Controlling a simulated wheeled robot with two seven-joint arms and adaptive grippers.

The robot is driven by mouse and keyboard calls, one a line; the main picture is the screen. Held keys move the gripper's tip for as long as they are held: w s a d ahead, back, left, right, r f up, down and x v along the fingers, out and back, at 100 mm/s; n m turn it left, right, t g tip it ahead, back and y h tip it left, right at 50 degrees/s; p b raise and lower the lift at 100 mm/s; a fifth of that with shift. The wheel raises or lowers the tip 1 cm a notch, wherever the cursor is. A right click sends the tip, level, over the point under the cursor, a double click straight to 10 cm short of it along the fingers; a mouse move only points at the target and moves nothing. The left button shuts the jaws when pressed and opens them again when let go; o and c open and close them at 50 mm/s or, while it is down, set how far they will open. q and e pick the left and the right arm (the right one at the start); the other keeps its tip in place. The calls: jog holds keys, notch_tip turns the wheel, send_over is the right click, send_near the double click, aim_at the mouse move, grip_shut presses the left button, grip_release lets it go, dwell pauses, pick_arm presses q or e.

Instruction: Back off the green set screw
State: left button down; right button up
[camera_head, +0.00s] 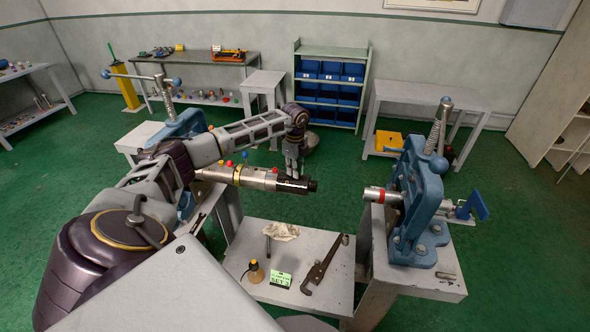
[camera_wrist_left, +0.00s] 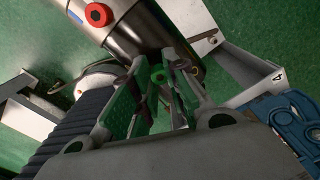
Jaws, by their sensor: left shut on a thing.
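A metal pipe (camera_head: 255,178) with a black end runs level from the left side of the head view. Red, blue and yellow knobs stand out from it. In the left wrist view the pipe (camera_wrist_left: 138,30) crosses the top, with a red set screw (camera_wrist_left: 98,14) on it. The green set screw (camera_wrist_left: 157,76) shows between the fingers of my left gripper (camera_wrist_left: 160,105), which is shut on it. In the head view my left gripper (camera_head: 293,174) points down at the pipe near its black end, and the green screw is hidden there. My right gripper is not in view.
A blue vise (camera_head: 418,205) at right holds a red-banded stub (camera_head: 376,194); another vise (camera_head: 180,125) stands at left. The low table (camera_head: 318,245) carries a pipe wrench (camera_head: 322,266), rag (camera_head: 281,231), oil can (camera_head: 255,272) and green card (camera_head: 281,279).

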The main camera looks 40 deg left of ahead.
pick_arm(q)
jog(key=shift+s+d+f, duration=0.15)
jog(key=shift+s+f, duration=0.05)
jog(key=shift+f, duration=0.15)
jog(key=c, duration=1.4)
grip_release()
jog(key=shift+o, duration=0.2)
jog(key=shift+w+r, duration=0.1)
jog(key=shift+w, duration=0.05)
jog(key=shift+r, duration=0.65)
notch_tip(320, 180, up, 11)
jog(key=shift+f, duration=0.15)
